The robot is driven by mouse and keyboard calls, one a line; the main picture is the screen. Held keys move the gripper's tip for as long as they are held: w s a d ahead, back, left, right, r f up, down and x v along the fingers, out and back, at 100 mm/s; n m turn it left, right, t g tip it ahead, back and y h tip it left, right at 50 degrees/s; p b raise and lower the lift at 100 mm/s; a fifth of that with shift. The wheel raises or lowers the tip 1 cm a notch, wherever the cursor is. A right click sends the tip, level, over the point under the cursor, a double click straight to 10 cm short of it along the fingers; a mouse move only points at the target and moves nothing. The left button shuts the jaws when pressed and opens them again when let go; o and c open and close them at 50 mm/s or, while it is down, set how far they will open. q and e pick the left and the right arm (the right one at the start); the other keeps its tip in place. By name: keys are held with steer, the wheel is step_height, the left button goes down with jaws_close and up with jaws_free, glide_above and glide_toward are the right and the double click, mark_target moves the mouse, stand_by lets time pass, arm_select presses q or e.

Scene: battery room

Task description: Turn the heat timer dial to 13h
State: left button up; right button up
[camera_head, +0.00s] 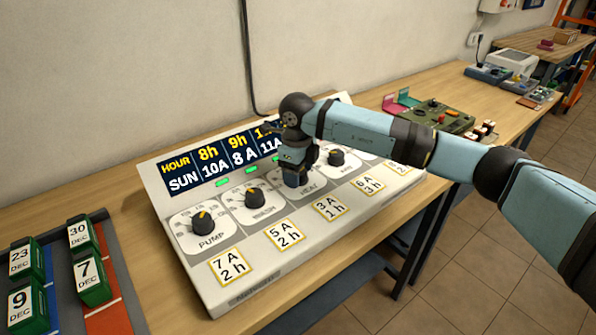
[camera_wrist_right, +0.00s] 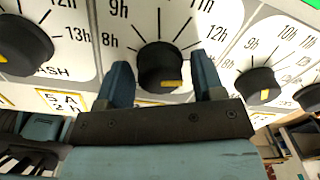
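The heat dial (camera_wrist_right: 160,68) is a black round knob on a white plate with hour marks. In the right wrist view 8h, 9h and 11h show around it, and its yellow mark sits at the knob's lower right. I cannot make out a 13h label for this dial. My right gripper (camera_wrist_right: 164,82) is open, with one finger on each side of the knob and a visible gap to it. In the head view my right gripper (camera_head: 294,178) comes down over the HEAT plate (camera_head: 312,190) and hides the knob. My left gripper is not in view.
The sloped panel (camera_head: 290,232) also carries the pump dial (camera_head: 203,222), the wash dial (camera_head: 254,197) and a fourth dial (camera_head: 337,157). An hour display (camera_head: 207,165) runs along its top. Date blocks (camera_head: 93,282) stand at left. A green device (camera_head: 437,118) lies farther right.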

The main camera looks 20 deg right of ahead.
steer(key=shift+o, duration=0.3)
steer(key=shift+r, duration=0.1)
step_height(320, 180, up, 14)
steer(key=shift+s+a+f+p, duration=0.15)
steer(key=shift+f+p, duration=0.05)
steer(key=shift+p, duration=0.1)
stand_by(0.4)
